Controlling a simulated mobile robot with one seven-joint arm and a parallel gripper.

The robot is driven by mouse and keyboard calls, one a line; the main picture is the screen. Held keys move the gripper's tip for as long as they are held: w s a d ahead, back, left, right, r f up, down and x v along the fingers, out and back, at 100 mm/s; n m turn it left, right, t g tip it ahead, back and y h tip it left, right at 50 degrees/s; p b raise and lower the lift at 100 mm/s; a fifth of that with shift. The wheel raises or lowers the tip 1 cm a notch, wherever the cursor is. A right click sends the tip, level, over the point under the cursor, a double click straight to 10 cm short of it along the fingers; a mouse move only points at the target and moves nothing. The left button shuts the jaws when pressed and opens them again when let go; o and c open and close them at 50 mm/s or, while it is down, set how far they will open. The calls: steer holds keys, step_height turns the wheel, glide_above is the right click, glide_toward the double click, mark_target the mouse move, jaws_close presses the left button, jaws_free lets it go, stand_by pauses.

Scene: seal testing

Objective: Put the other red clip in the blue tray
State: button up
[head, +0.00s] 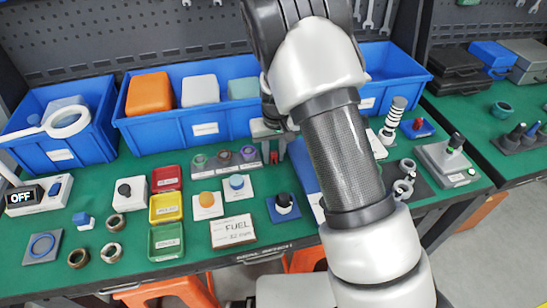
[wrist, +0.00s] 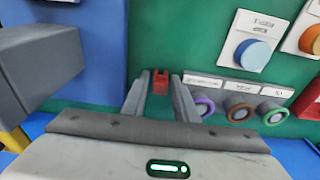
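A small red clip (head: 273,157) stands on the green bench top, left of my forearm in the head view. In the wrist view the red clip (wrist: 160,83) shows between my fingertips. My gripper (wrist: 160,85) is open, with a finger on each side of the clip; I cannot tell whether either touches it. In the head view my gripper (head: 268,135) is partly hidden by my wrist. A blue flat surface (head: 303,165), which looks like the blue tray, lies just right of the clip, mostly hidden by my arm. It also shows in the wrist view (wrist: 98,35).
A panel with several coloured rings (head: 223,159) lies close left of the clip. Blue bins (head: 190,128) line the back of the bench. Red, yellow and green trays (head: 165,208) stand further left. A grey block (wrist: 40,65) is near my gripper in the wrist view.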

jaws_close()
